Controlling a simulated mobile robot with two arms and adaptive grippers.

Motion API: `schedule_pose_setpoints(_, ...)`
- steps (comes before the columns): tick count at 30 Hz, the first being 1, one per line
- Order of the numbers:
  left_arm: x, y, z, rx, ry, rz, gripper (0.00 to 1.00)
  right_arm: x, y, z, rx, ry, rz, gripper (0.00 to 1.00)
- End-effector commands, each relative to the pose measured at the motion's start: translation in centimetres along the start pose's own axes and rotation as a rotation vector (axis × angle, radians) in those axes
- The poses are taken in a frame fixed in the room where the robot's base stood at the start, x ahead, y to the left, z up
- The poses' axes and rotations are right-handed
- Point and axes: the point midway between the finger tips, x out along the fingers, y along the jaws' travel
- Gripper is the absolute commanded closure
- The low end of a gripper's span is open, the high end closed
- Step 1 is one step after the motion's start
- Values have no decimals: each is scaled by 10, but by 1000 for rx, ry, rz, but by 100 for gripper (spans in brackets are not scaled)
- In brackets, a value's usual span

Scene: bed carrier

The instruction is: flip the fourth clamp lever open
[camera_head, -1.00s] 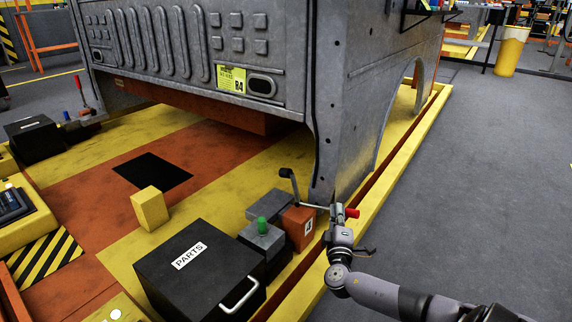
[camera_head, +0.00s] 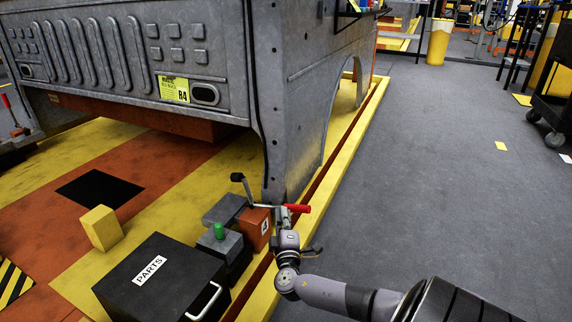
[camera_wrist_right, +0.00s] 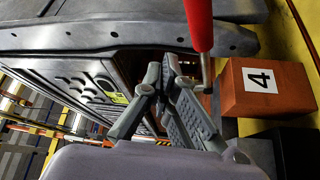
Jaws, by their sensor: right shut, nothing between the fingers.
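The fourth clamp is an orange block (camera_head: 257,228) with a white "4" label, beside the car body's lower corner. Its lever has a red handle (camera_head: 297,208) lying roughly level and pointing right. My right gripper (camera_head: 281,213) is at the lever, just below the handle's inner end. In the right wrist view, the red handle (camera_wrist_right: 200,22) and the block with the 4 (camera_wrist_right: 268,88) lie right of my gripper's fingers (camera_wrist_right: 166,76). The fingers are shut with nothing between them; I cannot tell whether they touch the lever. My left gripper is out of view.
The grey car body (camera_head: 250,60) stands close behind the clamp. The grey floor at right (camera_head: 440,180) is clear nearby; a dark cart (camera_head: 553,110) stands farther off.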

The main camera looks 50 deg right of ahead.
Motion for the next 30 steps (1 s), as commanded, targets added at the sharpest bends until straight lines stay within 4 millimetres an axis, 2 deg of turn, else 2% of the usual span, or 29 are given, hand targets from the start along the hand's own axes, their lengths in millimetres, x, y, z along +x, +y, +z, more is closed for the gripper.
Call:
schedule_pose_setpoints(3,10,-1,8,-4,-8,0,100,-22,-8,-7,2,0,0,100)
schedule_pose_setpoints(10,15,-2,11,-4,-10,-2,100,-45,-20,-13,1,2,5,100)
schedule_pose_setpoints(30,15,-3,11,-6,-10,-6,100,-49,-22,-14,2,3,8,100)
